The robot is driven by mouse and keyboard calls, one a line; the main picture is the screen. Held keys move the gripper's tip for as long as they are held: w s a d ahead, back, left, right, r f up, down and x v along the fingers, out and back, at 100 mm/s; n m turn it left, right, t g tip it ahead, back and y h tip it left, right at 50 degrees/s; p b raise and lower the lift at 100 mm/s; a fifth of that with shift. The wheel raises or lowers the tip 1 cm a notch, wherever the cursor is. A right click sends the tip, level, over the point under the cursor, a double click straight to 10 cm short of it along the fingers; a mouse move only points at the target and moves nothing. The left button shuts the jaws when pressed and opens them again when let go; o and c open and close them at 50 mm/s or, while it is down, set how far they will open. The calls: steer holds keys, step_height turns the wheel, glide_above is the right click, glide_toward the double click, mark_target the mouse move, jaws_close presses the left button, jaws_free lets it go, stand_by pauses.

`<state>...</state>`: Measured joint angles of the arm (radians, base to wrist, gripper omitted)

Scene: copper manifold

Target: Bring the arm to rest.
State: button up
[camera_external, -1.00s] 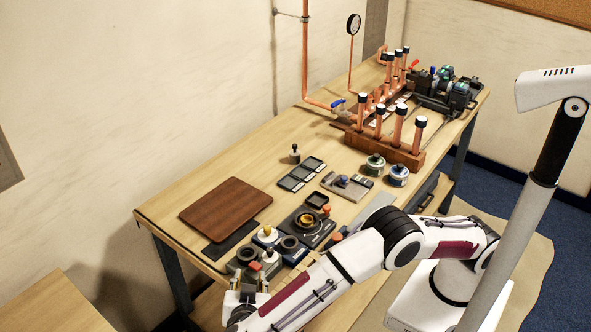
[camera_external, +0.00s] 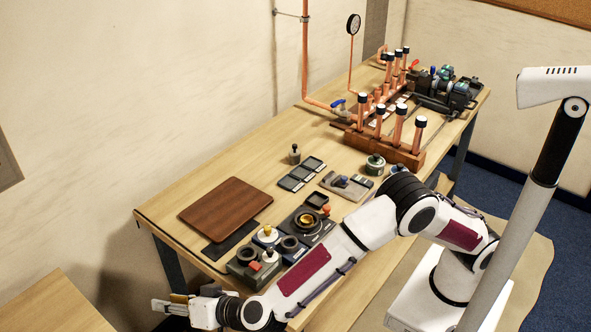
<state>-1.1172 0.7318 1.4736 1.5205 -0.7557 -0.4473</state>
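My gripper (camera_external: 160,305) is at the lower left of the picture, off the near left corner of the workbench and clear of everything on it. It points left and appears roughly level. Its fingers are small and partly blurred, so I cannot tell whether they are open or shut. I see no object in it. My arm stretches from its white base at the right, across the near edge of the workbench (camera_external: 170,215), to the gripper.
A brown board (camera_external: 226,208) lies on the bench's left part. Small fixtures (camera_external: 257,262) stand close behind my forearm. A wooden rack with copper tubes (camera_external: 385,144) stands farther back. Another wooden table (camera_external: 50,305) is at the lower left, near my gripper.

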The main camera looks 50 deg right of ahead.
steer(key=s+d+r+n+g+y, duration=0.2)
steer(key=s+r+n+g+y, duration=0.2)
steer(key=r+n+y, duration=0.1)
steer(key=s+d+g+h, duration=0.1)
steer(key=s+d+h, duration=0.2)
steer(key=d, duration=1.6)
steer(key=s+d+r+g+h, duration=0.1)
steer(key=s+d+h, duration=0.1)
steer(key=s+d, duration=1)
steer(key=s+d+m+g+h, duration=0.1)
steer(key=s+d+h, duration=0.2)
steer(key=d, duration=2.3)
steer(key=shift+s+r+h, duration=0.3)
steer(key=shift+s, duration=2.1)
